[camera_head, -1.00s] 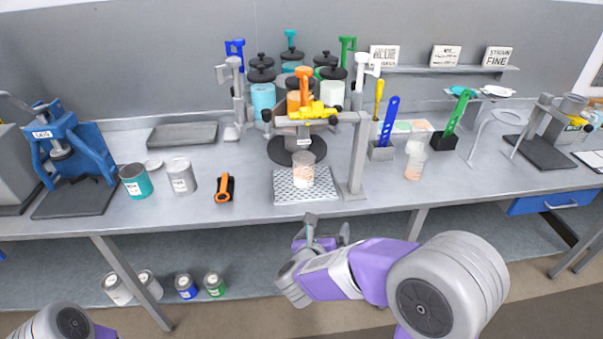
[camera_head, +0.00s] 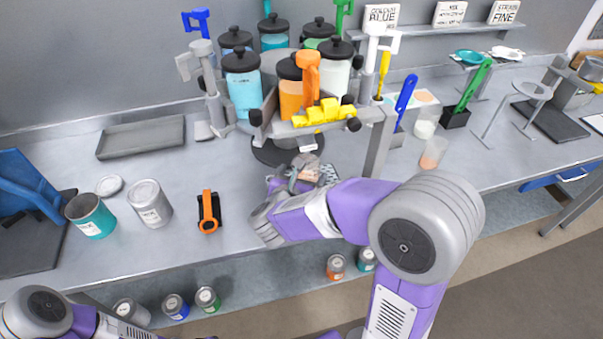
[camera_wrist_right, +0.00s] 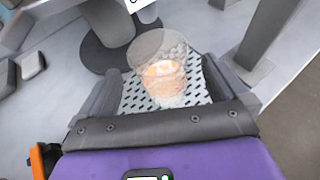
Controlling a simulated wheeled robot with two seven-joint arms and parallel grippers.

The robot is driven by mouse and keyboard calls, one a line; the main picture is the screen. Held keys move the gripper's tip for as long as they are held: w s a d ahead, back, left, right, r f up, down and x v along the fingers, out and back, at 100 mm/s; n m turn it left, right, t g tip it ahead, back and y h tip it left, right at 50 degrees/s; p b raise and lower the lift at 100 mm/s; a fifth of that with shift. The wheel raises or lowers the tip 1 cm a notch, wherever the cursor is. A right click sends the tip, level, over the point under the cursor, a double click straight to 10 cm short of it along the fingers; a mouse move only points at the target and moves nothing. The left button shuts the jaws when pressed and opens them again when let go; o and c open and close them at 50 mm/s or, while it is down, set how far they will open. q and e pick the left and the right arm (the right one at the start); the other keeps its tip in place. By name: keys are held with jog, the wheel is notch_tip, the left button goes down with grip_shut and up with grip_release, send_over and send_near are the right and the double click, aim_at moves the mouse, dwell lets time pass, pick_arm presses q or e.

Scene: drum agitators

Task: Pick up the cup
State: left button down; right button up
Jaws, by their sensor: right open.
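The cup (camera_wrist_right: 162,77) is clear with pale orange contents. It stands on the perforated metal drip tray (camera_wrist_right: 133,104) under the dispenser. In the right wrist view it sits between the two fingers of my open right gripper (camera_wrist_right: 158,95), with visible gaps at both sides; I cannot tell whether the fingers reach fully around it. In the head view my right gripper (camera_head: 293,180) is at the tray and hides most of the cup (camera_head: 306,172). My left arm shows at the lower left, but its gripper jaws do not show clearly.
The dispenser's grey post (camera_head: 378,145) stands close right of the tray, with a yellow-valved bar (camera_head: 322,117) above. Another clear cup (camera_head: 433,153) stands at right.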

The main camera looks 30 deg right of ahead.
aim_at(310, 163)
jog(key=b+x, duration=0.1)
jog(key=x, duration=0.4)
jog(key=shift+w+d+f, duration=0.15)
jog(key=shift+w+f, duration=0.05)
jog(key=shift+f, duration=0.1)
jog(key=c, duration=1.2)
jog(key=shift+r, duration=0.1)
